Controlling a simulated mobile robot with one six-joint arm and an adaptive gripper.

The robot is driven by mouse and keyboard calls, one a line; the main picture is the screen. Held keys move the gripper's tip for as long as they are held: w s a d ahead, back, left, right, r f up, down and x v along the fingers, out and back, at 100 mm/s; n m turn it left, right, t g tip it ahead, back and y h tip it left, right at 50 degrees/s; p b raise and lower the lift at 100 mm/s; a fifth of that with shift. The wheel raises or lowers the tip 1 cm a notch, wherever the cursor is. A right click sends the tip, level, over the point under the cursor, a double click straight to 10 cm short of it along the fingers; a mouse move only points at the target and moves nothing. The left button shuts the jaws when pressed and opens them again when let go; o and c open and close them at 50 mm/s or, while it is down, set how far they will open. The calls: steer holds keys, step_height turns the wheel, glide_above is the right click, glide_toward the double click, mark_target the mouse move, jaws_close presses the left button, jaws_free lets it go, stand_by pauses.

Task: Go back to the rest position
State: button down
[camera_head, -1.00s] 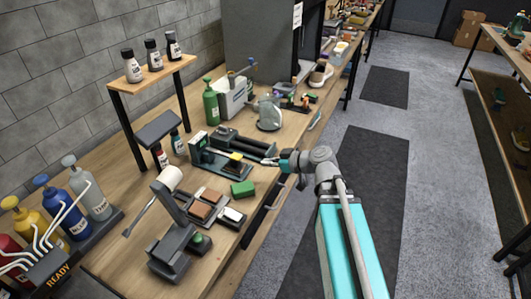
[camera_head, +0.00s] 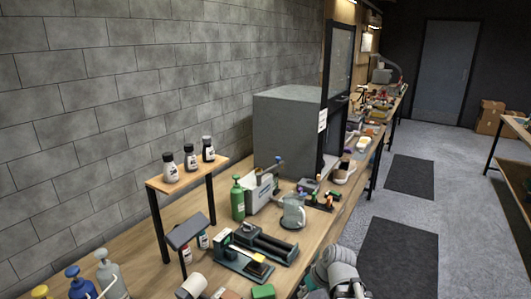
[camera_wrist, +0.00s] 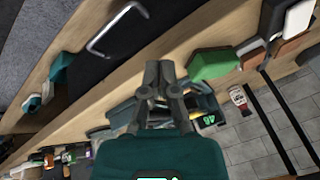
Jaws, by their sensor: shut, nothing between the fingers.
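My gripper (camera_wrist: 163,72) shows in the wrist view with its fingers together and nothing between them. It is in front of the wooden workbench, whose edge and a metal drawer handle (camera_wrist: 118,28) show beside it. A green block (camera_wrist: 214,64) lies on the bench to the right of the fingers in that view. In the head view only my arm's grey joint shows at the bottom edge; the gripper itself is not visible there.
The workbench (camera_head: 150,262) holds a dark device with rollers (camera_head: 262,246), a green bottle (camera_head: 238,200), a clear jug (camera_head: 293,212) and a small bottle shelf (camera_head: 190,174). A grey cabinet (camera_head: 286,130) stands behind.

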steer(key=s+d+r+m+g+h+p, duration=0.2)
steer(key=s+d+m+h+p, duration=0.1)
steer(key=d+m+h, duration=0.1)
steer(key=shift+s+d+m+h, duration=0.4)
steer(key=shift+d+m, duration=0.2)
steer(key=shift+d, duration=0.2)
steer(key=shift+s+f, duration=0.1)
stand_by(1.0)
